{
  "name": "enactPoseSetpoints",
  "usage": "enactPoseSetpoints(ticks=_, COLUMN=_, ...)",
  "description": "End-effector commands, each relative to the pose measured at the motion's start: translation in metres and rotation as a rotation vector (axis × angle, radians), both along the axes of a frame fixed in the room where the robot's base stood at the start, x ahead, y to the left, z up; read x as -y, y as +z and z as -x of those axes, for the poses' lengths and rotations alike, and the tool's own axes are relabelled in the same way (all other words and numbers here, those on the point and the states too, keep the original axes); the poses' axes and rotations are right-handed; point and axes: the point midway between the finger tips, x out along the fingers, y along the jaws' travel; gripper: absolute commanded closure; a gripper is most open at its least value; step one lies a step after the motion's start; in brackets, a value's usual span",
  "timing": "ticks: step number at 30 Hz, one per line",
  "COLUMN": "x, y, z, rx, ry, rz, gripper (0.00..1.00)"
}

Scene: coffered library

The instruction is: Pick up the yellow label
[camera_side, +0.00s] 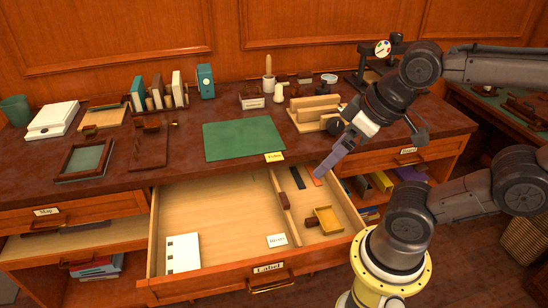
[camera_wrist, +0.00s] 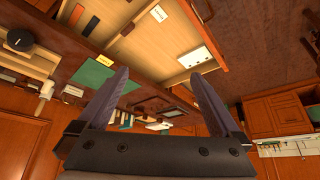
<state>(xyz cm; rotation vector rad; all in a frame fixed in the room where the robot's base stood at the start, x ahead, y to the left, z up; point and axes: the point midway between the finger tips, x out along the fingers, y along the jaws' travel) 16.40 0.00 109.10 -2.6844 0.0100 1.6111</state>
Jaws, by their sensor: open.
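The yellow label (camera_side: 274,157) is a small flat card with dark writing. It lies at the front edge of the dark desk top, by the front right corner of the green mat (camera_side: 243,139). In the wrist view the yellow label (camera_wrist: 73,91) shows left of my fingers, beside the green mat (camera_wrist: 92,76). My gripper (camera_side: 321,176) is to the right of the label in the side view, apart from it, in front of the desk and above the open drawer. In the wrist view my gripper (camera_wrist: 159,74) has its two purple fingers spread, with nothing between them.
The open drawer (camera_side: 215,205) holds a white label (camera_side: 277,240), a white booklet (camera_side: 183,253), a yellow tray (camera_side: 328,219) and small dark blocks. A wooden stand (camera_side: 316,110) is behind the label to the right.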

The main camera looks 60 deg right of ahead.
Motion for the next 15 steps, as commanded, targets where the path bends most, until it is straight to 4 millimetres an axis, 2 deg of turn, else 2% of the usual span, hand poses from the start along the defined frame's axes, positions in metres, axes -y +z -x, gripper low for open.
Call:
enactPoseSetpoints(ticks=2, x=0.0, y=0.007, z=-0.001, rx=0.004, ry=-0.032, rz=-0.017, gripper=0.0)
enactPoseSetpoints(ticks=5, x=0.0, y=0.027, z=-0.014, rx=0.02, ry=-0.072, rz=-0.038, gripper=0.0)
enactPoseSetpoints(ticks=10, x=0.012, y=0.055, z=-0.061, rx=-0.029, ry=-0.2, rz=-0.076, gripper=0.0)
enactPoseSetpoints(ticks=15, x=0.038, y=0.062, z=-0.119, rx=-0.11, ry=-0.348, rz=-0.108, gripper=0.0)
